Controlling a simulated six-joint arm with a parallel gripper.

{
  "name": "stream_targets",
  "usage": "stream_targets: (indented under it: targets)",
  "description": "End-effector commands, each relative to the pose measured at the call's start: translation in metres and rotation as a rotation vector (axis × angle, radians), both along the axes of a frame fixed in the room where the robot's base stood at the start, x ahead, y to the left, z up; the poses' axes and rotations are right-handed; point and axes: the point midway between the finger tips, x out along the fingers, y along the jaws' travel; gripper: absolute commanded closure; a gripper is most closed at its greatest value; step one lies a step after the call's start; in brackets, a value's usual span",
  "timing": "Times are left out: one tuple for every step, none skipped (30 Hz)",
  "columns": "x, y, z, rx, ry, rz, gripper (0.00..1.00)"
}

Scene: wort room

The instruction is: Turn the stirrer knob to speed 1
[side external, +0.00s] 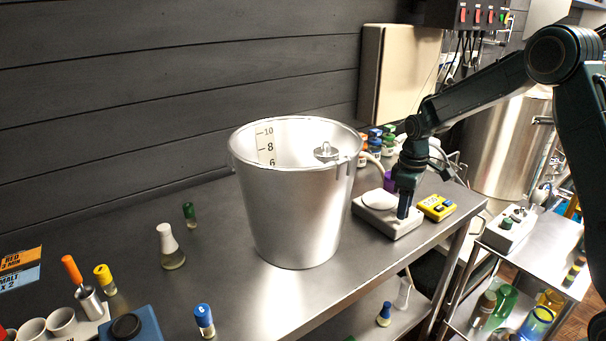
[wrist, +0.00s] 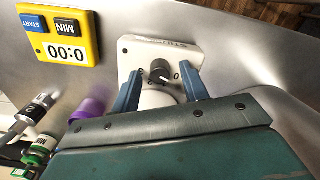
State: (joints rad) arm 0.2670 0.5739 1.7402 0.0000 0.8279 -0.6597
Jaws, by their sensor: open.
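The stirrer (side external: 376,218) is a white box with a round pale top, on the steel bench right of the big metal bucket. Its dark round knob (wrist: 160,70) shows in the wrist view, with a white pointer line towards the lower right, near a printed 0. The other dial marks are too small or partly covered to read surely. My gripper (side external: 404,208) points down over the front of the stirrer. In the wrist view my gripper (wrist: 160,84) is open, one blue finger on each side of the knob, with visible gaps. The knob is hidden in the side view.
The tall metal bucket (side external: 290,205) stands close on the left. A yellow timer (side external: 437,207) reading 0:00 lies just right of the stirrer. Several small capped bottles and a purple object (wrist: 88,108) stand behind. The bench's front edge is near.

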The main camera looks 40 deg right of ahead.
Motion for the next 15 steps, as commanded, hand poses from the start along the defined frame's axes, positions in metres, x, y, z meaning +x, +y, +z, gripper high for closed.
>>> stream_targets:
  targets:
    - [-0.0001,0.0001,-0.0009,0.000,0.000,0.000,0.56]
    - [-0.0001,0.0001,-0.0010,0.000,0.000,0.000,0.56]
    - [0.0000,0.0000,-0.0011,0.000,0.000,0.000,0.56]
    - [0.0000,0.0000,-0.0011,0.000,0.000,0.000,0.56]
    - [0.0000,0.0000,-0.0011,0.000,0.000,0.000,0.56]
    - [0.0000,0.0000,-0.0010,0.000,0.000,0.000,0.56]
    - [0.0000,0.0000,-0.0010,0.000,0.000,0.000,0.56]
    - [0.0000,0.0000,-0.0009,0.000,0.000,0.000,0.56]
    - [0.0000,0.0000,-0.0009,0.000,0.000,0.000,0.64]
    - [0.0000,0.0000,-0.0009,0.000,0.000,0.000,0.69]
    - [0.0000,0.0000,-0.0008,0.000,0.000,0.000,0.75]
    - [0.0000,0.0000,-0.0008,0.000,0.000,0.000,0.83]
    - [0.0000,0.0000,-0.0008,0.000,0.000,0.000,0.89]
    - [0.0000,0.0000,-0.0008,0.000,0.000,0.000,0.95]
    - [0.0000,0.0000,-0.0008,0.000,0.000,0.000,1.00]
